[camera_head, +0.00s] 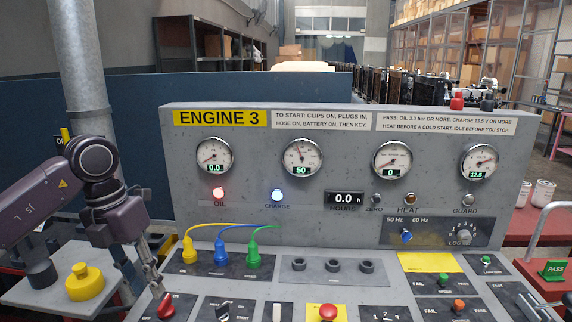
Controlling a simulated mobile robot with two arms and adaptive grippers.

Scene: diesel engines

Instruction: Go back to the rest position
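My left arm comes in from the left, and its gripper (153,280) points down over the front left of the engine 3 console (330,190). The fingertips are close to a red knob (166,306). I cannot tell whether they touch it or how far apart the fingers are. My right gripper is not in view. Yellow, blue and green plugs (221,252) with cables sit in the console. The red OIL lamp (218,193) and the blue-white CHARGE lamp (277,195) are lit. The gauges read 0.0, 50, 0 and 12.5; the hours display (346,198) reads 0.0.
A yellow capped object (85,282) is on a grey surface at the left. A grey post (82,70) rises behind my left arm. A red emergency-style button (327,312) is at the front centre. A green PASS block (553,270) and a curved metal rail (545,225) are at the right.

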